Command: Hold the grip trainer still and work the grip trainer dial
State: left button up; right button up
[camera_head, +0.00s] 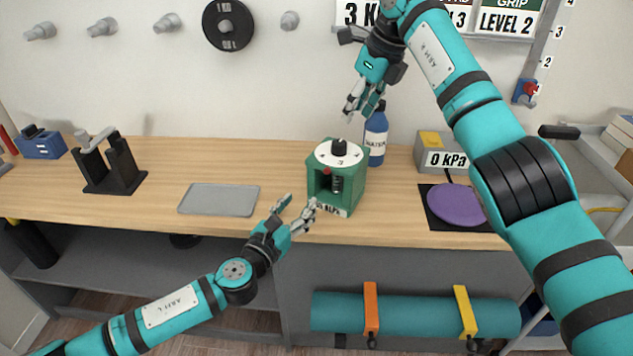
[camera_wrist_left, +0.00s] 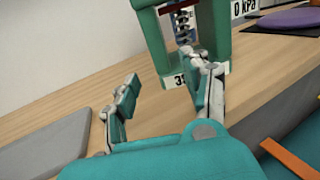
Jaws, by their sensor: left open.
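The grip trainer (camera_head: 357,190) is a green box frame standing upright near the table's front edge, with a spring inside and a red part at its front. Its dial (camera_head: 339,148) is a black knob on a white numbered disc on top. My left gripper (camera_head: 297,206) is open and empty, at the trainer's front left. In the left wrist view the green frame (camera_wrist_left: 155,42) is just beyond the fingers (camera_wrist_left: 165,88), and one finger overlaps its front label; I cannot tell whether they touch. My right gripper (camera_head: 364,110) is above the dial, apart from it; its fingers look spread and empty.
A blue water bottle (camera_head: 376,136) stands right behind the trainer. A grey tray (camera_head: 219,199) lies to the left. A purple disc (camera_head: 455,203) on a black mat and a 0 kPa gauge box (camera_head: 433,142) are at the right. A rolled mat (camera_head: 418,314) hangs below the tabletop.

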aim_at(321, 178)
pick_arm(q)
jog(key=x, duration=1.1)
jog(key=shift+w+d, duration=0.15)
jog(key=shift+w, duration=0.2)
jog(key=shift+c, duration=0.4)
grip_shut()
